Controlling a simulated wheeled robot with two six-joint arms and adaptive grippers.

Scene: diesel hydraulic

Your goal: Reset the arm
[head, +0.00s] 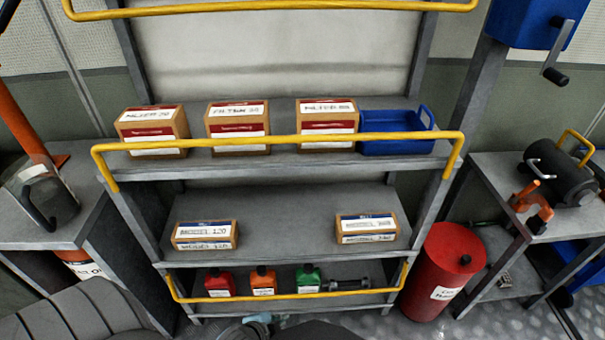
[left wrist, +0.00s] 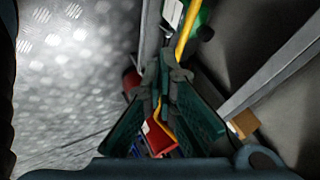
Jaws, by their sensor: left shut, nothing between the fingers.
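My left gripper (head: 262,319) shows at the bottom edge of the head view, in front of the shelf's lowest level. Only a small teal part of it is visible there. In the left wrist view its green fingers (left wrist: 164,82) come together, shut with nothing held. A yellow rail (left wrist: 186,32) of the shelf and a green bottle (left wrist: 199,16) appear beyond the fingers. My right gripper is in neither view.
The metal shelf (head: 290,205) stands ahead with yellow rails, boxes, a blue bin (head: 397,146) and several bottles. A red cylinder (head: 440,270) stands at its right. Side tables flank it. Metal floor (left wrist: 80,75) lies open left of the fingers in the wrist view.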

